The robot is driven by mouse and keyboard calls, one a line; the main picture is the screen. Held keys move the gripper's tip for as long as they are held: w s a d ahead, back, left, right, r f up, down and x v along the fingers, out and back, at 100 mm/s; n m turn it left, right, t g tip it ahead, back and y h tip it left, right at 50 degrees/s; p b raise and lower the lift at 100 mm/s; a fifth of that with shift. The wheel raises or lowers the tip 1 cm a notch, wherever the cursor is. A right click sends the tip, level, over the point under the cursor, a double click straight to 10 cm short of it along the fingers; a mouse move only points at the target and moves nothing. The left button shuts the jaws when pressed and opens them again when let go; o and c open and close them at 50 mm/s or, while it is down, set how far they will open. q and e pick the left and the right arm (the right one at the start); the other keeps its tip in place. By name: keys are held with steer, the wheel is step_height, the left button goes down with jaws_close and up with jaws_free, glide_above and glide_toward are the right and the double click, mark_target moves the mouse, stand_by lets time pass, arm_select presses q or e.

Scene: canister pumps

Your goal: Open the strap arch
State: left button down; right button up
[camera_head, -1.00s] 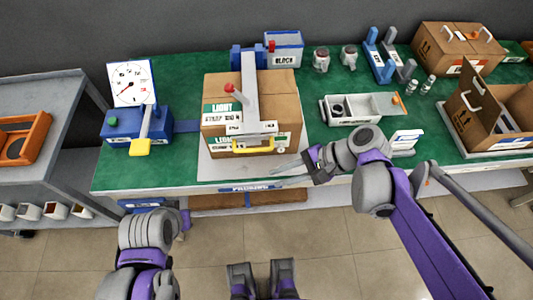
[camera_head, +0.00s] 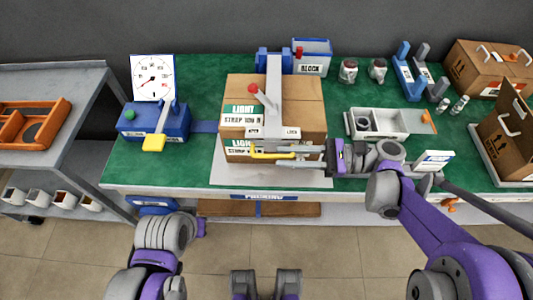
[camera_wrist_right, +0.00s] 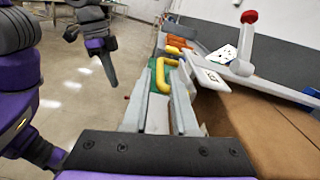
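The grey strap arch (camera_head: 274,88) stands over a closed cardboard carton (camera_head: 306,100), its front plate marked "LOCK". A lever with a red knob (camera_head: 253,89) rises from it. A yellow handle (camera_head: 259,155) sits low at the arch's front. My right gripper (camera_head: 272,152) reaches in from the right at the carton's front. In the right wrist view, its two fingers are apart, with the yellow handle (camera_wrist_right: 161,76) between their tips; I cannot tell whether they touch it. My left arm is low at the left; its gripper (camera_wrist_right: 112,78) shows dimly in the wrist view.
A blue box with a yellow-ended lever (camera_head: 154,143) and a dial (camera_head: 153,78) stand left of the carton. A white tray (camera_head: 391,134) and an open carton (camera_head: 507,125) are to the right. A blue-grey bin marked "BLOCK" (camera_head: 312,66) stands behind.

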mark_target(267, 155)
steer(key=a, duration=0.5)
jaws_close()
stand_by(1.4)
